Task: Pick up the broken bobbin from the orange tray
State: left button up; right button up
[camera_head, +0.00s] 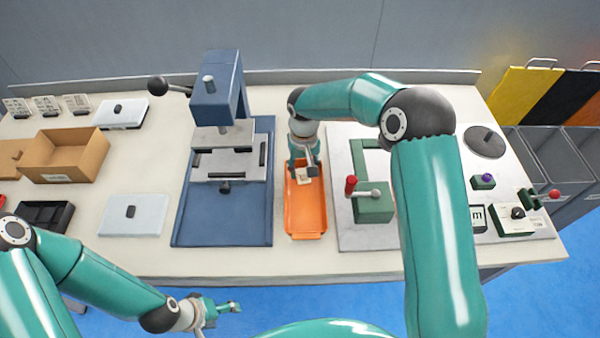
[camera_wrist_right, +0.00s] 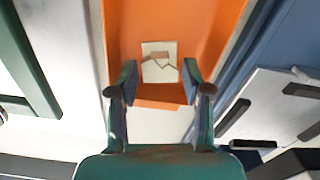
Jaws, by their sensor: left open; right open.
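The orange tray (camera_head: 306,216) lies on the table between the blue press and the green fixture plate. The broken bobbin (camera_head: 304,178) is a small pale piece lying in the tray toward its far end. In the right wrist view the bobbin (camera_wrist_right: 159,62) is a cream square with a jagged dark crack, lying on the tray floor (camera_wrist_right: 190,25). My right gripper (camera_head: 304,170) is over the far end of the tray. In the wrist view its open fingers (camera_wrist_right: 158,80) stand either side of the bobbin's near edge, with nothing between them held. My left gripper (camera_head: 222,307) is open and empty, in front of the table.
The blue press (camera_head: 218,100) stands close left of the tray. A green fixture with a red-knobbed lever (camera_head: 372,203) stands close right. A cardboard box (camera_head: 65,155), a black tray (camera_head: 42,215) and pale blue boxes (camera_head: 133,214) lie at left. The table's front strip is clear.

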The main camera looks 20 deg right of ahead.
jog(key=shift+f, duration=0.7)
jog(key=c, duration=0.5)
jog(key=shift+o, duration=0.2)
jog(key=shift+r, duration=0.1)
